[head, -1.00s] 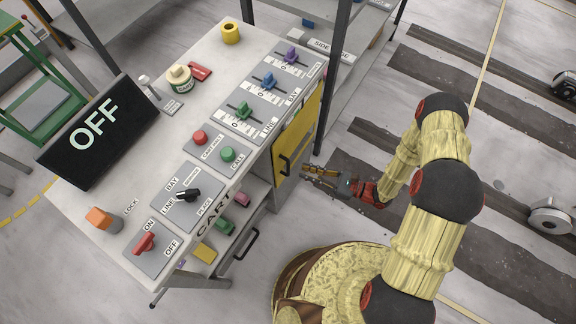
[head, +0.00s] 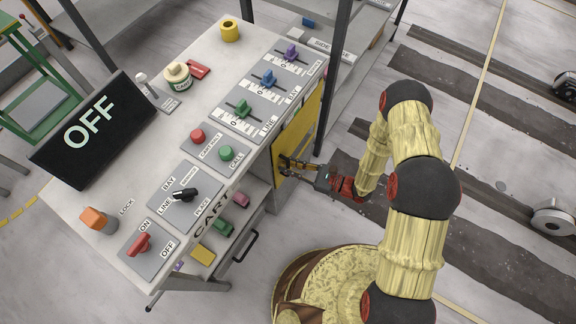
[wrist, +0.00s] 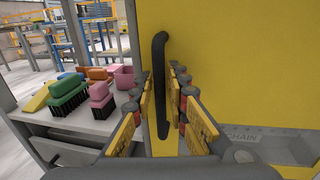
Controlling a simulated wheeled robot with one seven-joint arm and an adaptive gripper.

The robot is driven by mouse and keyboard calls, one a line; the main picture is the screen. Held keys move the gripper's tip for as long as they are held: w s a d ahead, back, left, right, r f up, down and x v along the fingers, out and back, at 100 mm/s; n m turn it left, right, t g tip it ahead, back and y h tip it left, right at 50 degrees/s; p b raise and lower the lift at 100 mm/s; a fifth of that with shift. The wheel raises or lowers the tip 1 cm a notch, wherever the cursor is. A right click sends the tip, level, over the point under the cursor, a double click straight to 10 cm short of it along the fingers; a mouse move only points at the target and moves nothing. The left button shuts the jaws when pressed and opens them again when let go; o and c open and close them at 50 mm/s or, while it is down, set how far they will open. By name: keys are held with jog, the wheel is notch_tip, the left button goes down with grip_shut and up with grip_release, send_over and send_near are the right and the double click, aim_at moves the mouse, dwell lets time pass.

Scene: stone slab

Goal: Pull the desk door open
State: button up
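The desk door is a yellow panel (head: 307,127) on the side of the desk, and it looks closed. In the wrist view the yellow door (wrist: 225,60) fills the right half, with an upright black bar handle (wrist: 160,75) near its left edge. My gripper (head: 287,166) is at the door's handle. In the wrist view my gripper (wrist: 162,100) has one finger on each side of the handle, with small gaps beside the bar. It is open.
Left of the door, an open shelf (wrist: 85,125) holds several coloured brushes. A drawer with a black handle (head: 246,246) is below it. A dark post (head: 330,75) stands close behind the door. The desk top (head: 150,210) carries switches and sliders.

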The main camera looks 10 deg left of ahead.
jog(key=shift+c, duration=0.8)
grip_shut()
